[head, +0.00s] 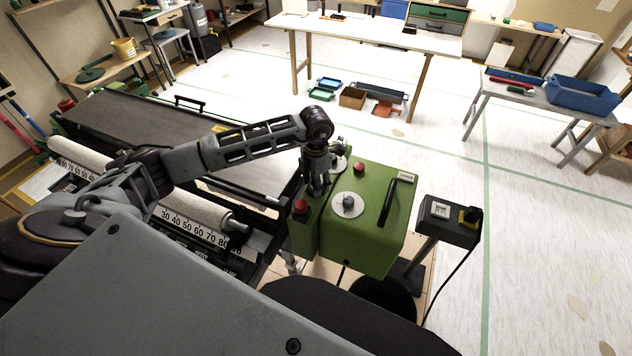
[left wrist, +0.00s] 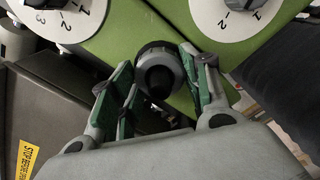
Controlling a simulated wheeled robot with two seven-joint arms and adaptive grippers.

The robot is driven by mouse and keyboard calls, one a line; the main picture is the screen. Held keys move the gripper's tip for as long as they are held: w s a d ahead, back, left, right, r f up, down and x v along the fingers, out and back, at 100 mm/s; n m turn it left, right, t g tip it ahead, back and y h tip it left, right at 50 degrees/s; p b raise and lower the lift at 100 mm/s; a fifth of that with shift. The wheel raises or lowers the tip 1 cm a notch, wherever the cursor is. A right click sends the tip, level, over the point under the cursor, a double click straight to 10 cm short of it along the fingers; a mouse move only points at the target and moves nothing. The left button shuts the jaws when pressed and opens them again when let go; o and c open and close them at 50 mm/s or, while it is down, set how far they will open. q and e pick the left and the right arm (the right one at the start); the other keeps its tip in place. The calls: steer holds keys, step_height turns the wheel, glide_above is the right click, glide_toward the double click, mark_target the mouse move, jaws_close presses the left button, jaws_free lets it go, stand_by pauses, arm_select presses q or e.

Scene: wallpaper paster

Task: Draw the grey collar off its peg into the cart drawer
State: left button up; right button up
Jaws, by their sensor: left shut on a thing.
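My left gripper (head: 317,188) reaches down to the green machine box, beside its red button. In the left wrist view its green-padded fingers (left wrist: 160,66) are shut on the grey collar (left wrist: 157,72), a dark grey ring with a black centre against the green panel. Whether the collar is still on its peg cannot be told, as the peg is not clear. In the head view the gripper and arm hide the collar. I cannot pick out the cart drawer in either view. My right gripper is not in view.
The green box (head: 375,235) carries a red button (head: 301,207), a white dial (head: 348,204) and a black handle (head: 388,203). A display stand (head: 449,222) is right of it. The paster's ruler and rollers lie left. Open floor (head: 550,230) spreads right.

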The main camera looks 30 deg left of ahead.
arm_select(q)
steer(key=shift+c, duration=0.7)
steer(key=shift+r, duration=0.1)
steer(key=shift+r, duration=0.15)
steer(key=shift+r+p, duration=0.4)
steer(key=shift+r, duration=0.25)
steer(key=shift+r+p, duration=0.3)
steer(key=shift+r, duration=0.3)
steer(key=shift+r+p, duration=0.55)
steer(key=shift+r, duration=0.65)
steer(key=shift+r+p, duration=0.3)
steer(key=shift+r, duration=0.35)
steer(key=shift+r, duration=0.1)
steer(key=shift+r+p, duration=0.85)
steer(key=shift+r, duration=1.1)
